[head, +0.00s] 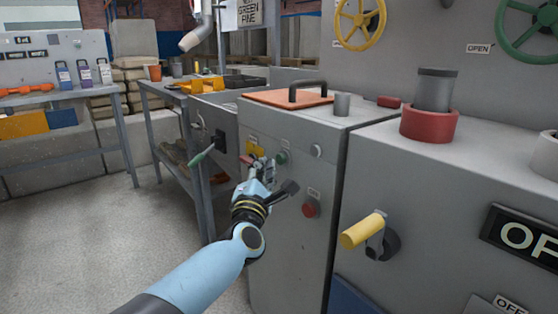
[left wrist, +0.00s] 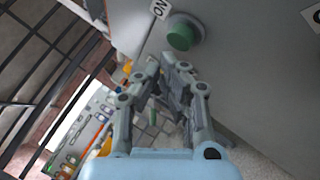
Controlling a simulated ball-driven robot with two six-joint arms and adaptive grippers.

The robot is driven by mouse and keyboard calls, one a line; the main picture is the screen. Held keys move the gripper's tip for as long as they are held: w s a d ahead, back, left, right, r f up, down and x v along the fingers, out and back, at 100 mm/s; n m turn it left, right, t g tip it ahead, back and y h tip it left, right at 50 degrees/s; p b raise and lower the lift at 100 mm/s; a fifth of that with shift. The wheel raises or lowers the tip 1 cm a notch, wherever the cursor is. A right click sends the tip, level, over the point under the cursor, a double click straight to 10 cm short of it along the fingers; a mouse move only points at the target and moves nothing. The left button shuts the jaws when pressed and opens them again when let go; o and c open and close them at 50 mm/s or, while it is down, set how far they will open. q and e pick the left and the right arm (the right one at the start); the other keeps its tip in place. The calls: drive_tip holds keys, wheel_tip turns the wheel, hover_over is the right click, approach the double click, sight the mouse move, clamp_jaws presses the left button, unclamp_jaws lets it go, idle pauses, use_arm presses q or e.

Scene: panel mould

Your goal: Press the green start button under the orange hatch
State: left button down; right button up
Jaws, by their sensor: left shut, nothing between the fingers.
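The green button (head: 282,157) is on the front of the grey cabinet, below the orange hatch (head: 290,97) with its dark handle. The hatch lies flat on the cabinet top. In the left wrist view the green button (left wrist: 180,37) stands out from a grey ring, with an "ON" label beside it. My left gripper (head: 262,165) is shut and empty, just left of the button in the head view. In the wrist view its fingertips (left wrist: 168,65) lie just below the button; I cannot tell whether they touch. My right gripper is not in view.
A red button (head: 309,209) sits lower on the same cabinet front. A green-handled lever (head: 203,154) sticks out to the left. A yellow-handled crank (head: 362,231) juts from the cabinet at right. Open floor (head: 80,235) lies at left.

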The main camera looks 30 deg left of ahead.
use_arm(q)
drive_tip(key=shift+w, duration=0.1)
drive_tip(key=shift+w+d, duration=0.2)
drive_tip(key=shift+w, duration=0.05)
drive_tip(key=shift+w+d+b, duration=0.15)
drive_tip(key=shift+w+b, duration=0.25)
drive_tip(key=shift+w, duration=0.1)
idle(0.7)
drive_tip(key=shift+s+r, duration=0.1)
drive_tip(key=shift+s, duration=0.05)
idle(0.3)
drive_tip(key=shift+s+a+p, duration=0.3)
drive_tip(key=shift+s+p, duration=0.05)
drive_tip(key=shift+s, duration=0.35)
drive_tip(key=shift+s, duration=0.15)
drive_tip(key=shift+s+a+p, duration=0.25)
drive_tip(key=shift+s+a, duration=0.1)
drive_tip(key=shift+s, duration=0.4)
drive_tip(key=shift+s+a+p, duration=0.2)
drive_tip(key=shift+s+a, duration=0.1)
drive_tip(key=shift+s, duration=0.4)
drive_tip(key=shift+s+a+p, duration=0.25)
drive_tip(key=shift+s+a, duration=0.1)
drive_tip(key=shift+s, duration=0.4)
